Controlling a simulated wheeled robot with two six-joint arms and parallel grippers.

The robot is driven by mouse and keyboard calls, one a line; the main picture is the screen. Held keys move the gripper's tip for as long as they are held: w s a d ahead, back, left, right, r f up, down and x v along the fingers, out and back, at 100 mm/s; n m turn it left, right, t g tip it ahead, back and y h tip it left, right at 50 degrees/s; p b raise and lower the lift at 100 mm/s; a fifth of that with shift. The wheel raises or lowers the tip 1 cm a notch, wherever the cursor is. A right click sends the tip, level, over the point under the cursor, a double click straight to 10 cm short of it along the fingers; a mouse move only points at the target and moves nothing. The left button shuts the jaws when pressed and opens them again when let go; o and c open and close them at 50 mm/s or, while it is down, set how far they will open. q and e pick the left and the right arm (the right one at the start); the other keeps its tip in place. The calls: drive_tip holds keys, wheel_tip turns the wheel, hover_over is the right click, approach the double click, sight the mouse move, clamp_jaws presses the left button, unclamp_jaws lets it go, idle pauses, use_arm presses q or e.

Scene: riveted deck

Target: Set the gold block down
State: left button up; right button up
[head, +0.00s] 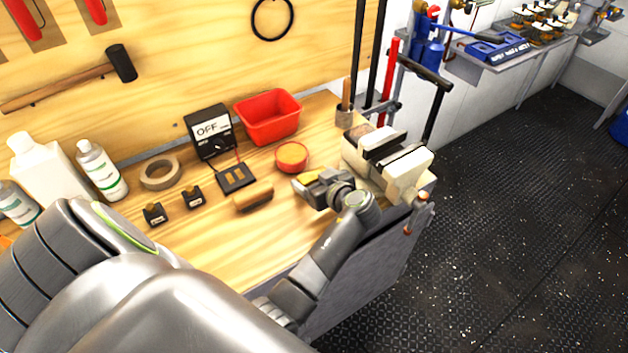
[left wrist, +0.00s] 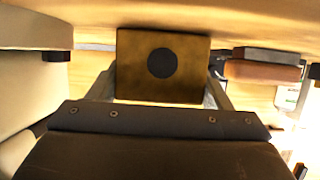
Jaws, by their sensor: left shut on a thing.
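The gold block (left wrist: 135,65), with a dark round spot on its face, sits between the fingers of my left gripper (left wrist: 160,82) in the left wrist view. In the head view my left gripper (head: 310,183) is over the right part of the wooden bench (head: 240,245), just left of the vise (head: 405,170). The gripper is shut on the block. Only a small yellowish part of the block shows there, the rest hidden by the gripper. I cannot tell whether the block touches the bench top. My right gripper is not in view.
A round red tub (head: 291,157) stands just behind the gripper. A brown wooden piece (head: 253,196) lies to its left. A red bin (head: 268,116), a meter box (head: 210,132), a tape roll (head: 160,172) and bottles (head: 100,170) stand further back and left.

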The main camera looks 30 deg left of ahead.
sight(314, 175)
use_arm(q)
wheel_tip(314, 175, up, 10)
drive_tip(key=shift+f+b, duration=0.1)
drive_tip(key=shift+b, duration=0.65)
drive_tip(key=shift+w+d+r+m+t, duration=0.2)
drive_tip(key=shift+d+r+m+t, duration=0.1)
drive_tip(key=shift+r+t, duration=0.2)
drive_tip(key=s+d+r+m+t+h, duration=0.2)
drive_tip(key=d+r+m+t+h, duration=0.5)
drive_tip(key=d+r+m+h, duration=0.5)
wheel_tip(314, 175, up, 3)
drive_tip(key=shift+d+r+m+t, duration=0.1)
drive_tip(key=shift+d+m+t, duration=0.2)
drive_tip(key=shift+m, duration=0.1)
drive_tip(key=shift+a, duration=0.1)
